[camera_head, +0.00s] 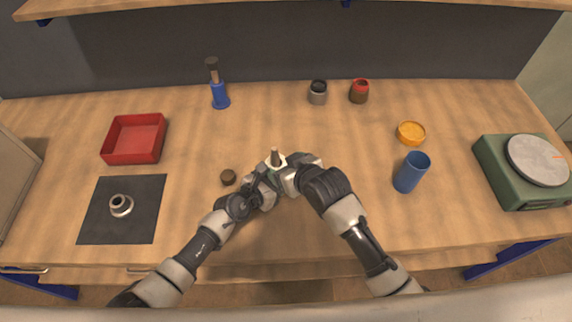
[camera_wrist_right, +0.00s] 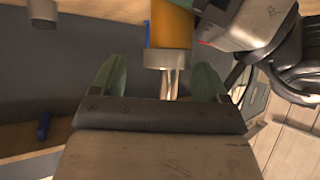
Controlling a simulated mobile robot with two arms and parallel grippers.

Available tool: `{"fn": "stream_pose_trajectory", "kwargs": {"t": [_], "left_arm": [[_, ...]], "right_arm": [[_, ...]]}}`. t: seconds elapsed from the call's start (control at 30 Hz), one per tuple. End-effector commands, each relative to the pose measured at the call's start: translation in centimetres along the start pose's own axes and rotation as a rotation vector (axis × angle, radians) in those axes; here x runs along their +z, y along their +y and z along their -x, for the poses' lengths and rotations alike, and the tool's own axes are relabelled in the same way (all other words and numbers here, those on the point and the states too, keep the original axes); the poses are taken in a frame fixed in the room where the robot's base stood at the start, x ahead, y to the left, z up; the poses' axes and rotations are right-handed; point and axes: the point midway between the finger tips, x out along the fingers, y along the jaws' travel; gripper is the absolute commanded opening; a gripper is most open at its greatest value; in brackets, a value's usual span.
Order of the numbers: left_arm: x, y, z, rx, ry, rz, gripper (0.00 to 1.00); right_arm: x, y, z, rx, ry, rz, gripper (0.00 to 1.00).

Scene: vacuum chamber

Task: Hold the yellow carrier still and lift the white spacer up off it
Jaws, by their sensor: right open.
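The yellow carrier (camera_wrist_right: 171,27) is an orange-yellow cylinder at the top of the right wrist view. The pale white spacer (camera_wrist_right: 168,57) sits at its end, with a narrow metallic stem (camera_wrist_right: 172,84) beyond it. In the head view the spacer (camera_head: 275,161) shows as a small white patch around the base of an upright grey stem. My left gripper (camera_head: 265,180) is against the carrier's side and appears shut on it; its fingertips are hidden. My right gripper (camera_head: 286,164) is open; in its wrist view the green fingers (camera_wrist_right: 157,80) stand either side of the stem, apart from it.
A blue cup (camera_head: 411,172) and orange dish (camera_head: 411,133) stand to the right. A red tray (camera_head: 134,138) and dark mat (camera_head: 92,222) with a metal fitting are at left.

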Motion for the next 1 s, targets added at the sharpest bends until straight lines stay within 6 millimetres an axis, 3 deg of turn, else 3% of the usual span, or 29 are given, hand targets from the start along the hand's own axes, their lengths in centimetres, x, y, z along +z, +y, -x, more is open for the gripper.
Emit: {"fn": "stream_pose_trajectory", "kwargs": {"t": [0.03, 0.5, 0.93, 0.97, 1.0], "left_arm": [[-2.6, -0.8, 0.3, -0.017, 0.053, -0.006, 0.25], [-2.2, -0.7, 0.2, -0.013, 0.046, 0.0, 0.25], [-1.6, -0.5, 0.1, -0.009, 0.033, 0.004, 0.25], [-1.6, -0.5, 0.1, -0.009, 0.033, 0.004, 0.52], [-1.6, -0.5, 0.1, -0.009, 0.033, 0.004, 0.58]], "right_arm": [[-6.9, -1.4, 4.1, -0.03, 0.191, -0.003, 0.88], [-1.2, -0.3, 10.6, -0.008, 0.038, -0.002, 0.88], [-0.1, 0.0, 11.8, -0.001, 0.006, -0.001, 0.88], [-0.1, 0.0, 11.8, -0.001, 0.005, -0.001, 0.88], [-0.1, 0.0, 11.8, -0.001, 0.005, -0.001, 0.88]]}}
